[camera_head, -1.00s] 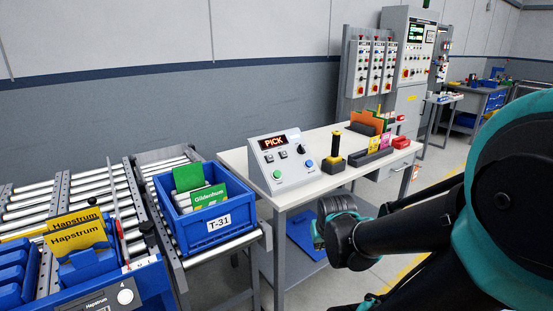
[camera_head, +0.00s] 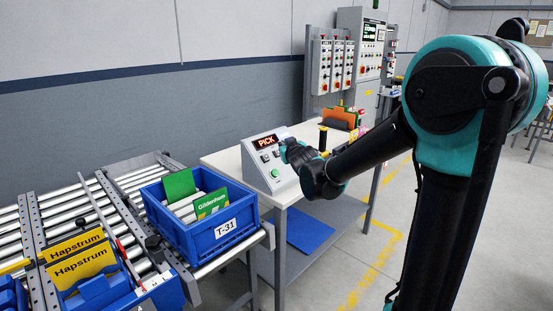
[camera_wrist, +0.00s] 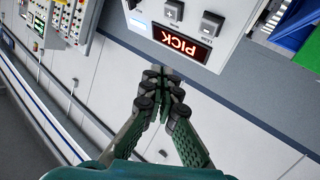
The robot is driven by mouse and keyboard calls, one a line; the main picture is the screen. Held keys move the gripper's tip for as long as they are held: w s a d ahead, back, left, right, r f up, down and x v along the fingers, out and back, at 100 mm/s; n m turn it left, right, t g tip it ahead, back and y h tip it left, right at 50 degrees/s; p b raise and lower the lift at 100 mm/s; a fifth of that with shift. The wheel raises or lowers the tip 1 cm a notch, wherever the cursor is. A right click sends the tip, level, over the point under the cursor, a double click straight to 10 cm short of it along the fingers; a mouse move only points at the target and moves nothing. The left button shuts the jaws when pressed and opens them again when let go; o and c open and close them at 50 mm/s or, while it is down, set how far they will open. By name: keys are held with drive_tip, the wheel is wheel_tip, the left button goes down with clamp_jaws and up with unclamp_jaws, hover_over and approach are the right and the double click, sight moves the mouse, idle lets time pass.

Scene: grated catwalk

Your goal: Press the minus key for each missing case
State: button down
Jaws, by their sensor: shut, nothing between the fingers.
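The grey control box (camera_head: 264,178) stands on the white table and its red display (camera_head: 266,141) reads PICK. Small keys (camera_head: 265,157) sit below the display, with a green round button (camera_head: 275,173) lower on the face. In the head view my wrist hides the box's right part. The blue tote (camera_head: 204,245) labelled T-31 holds green-marked cases (camera_head: 211,203).
Roller conveyors (camera_head: 84,204) run at left, with yellow Hapstrum cards (camera_head: 80,265) in front. A black post (camera_head: 323,138) and an orange item (camera_head: 342,115) stand farther along the table. Wall panels with buttons (camera_head: 330,62) stand behind. Floor at right is open.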

sight(267, 155)
drive_tip(key=shift+w+a+r, duration=0.1)
drive_tip(key=shift+a+r, duration=0.05)
drive_tip(key=shift+w+a+f, duration=0.65)
drive_tip(key=shift+a+f, duration=0.15)
drive_tip(key=shift+f, duration=0.25)
drive_tip(key=shift+w+a+f, duration=0.6)
drive_tip(key=shift+a+f, duration=0.2)
drive_tip(key=shift+f, duration=0.25)
drive_tip(key=shift+w+a+f, duration=0.65)
drive_tip(key=shift+a+f, duration=0.15)
drive_tip(key=shift+f, duration=0.25)
drive_tip(key=shift+w+a+f, duration=0.2)
drive_tip(key=shift+a+f, duration=0.05)
drive_tip(key=shift+f, duration=0.05)
drive_tip(key=shift+w+a+f, duration=0.35)
drive_tip(key=shift+a+f, duration=0.1)
drive_tip(key=shift+f, duration=0.15)
idle(0.8)
drive_tip(key=shift+d+r, duration=0.1)
drive_tip(key=shift+r, duration=0.05)
drive_tip(key=shift+s+d+r, duration=0.55)
drive_tip(key=shift+d+r, duration=0.05)
drive_tip(key=shift+r, duration=0.15)
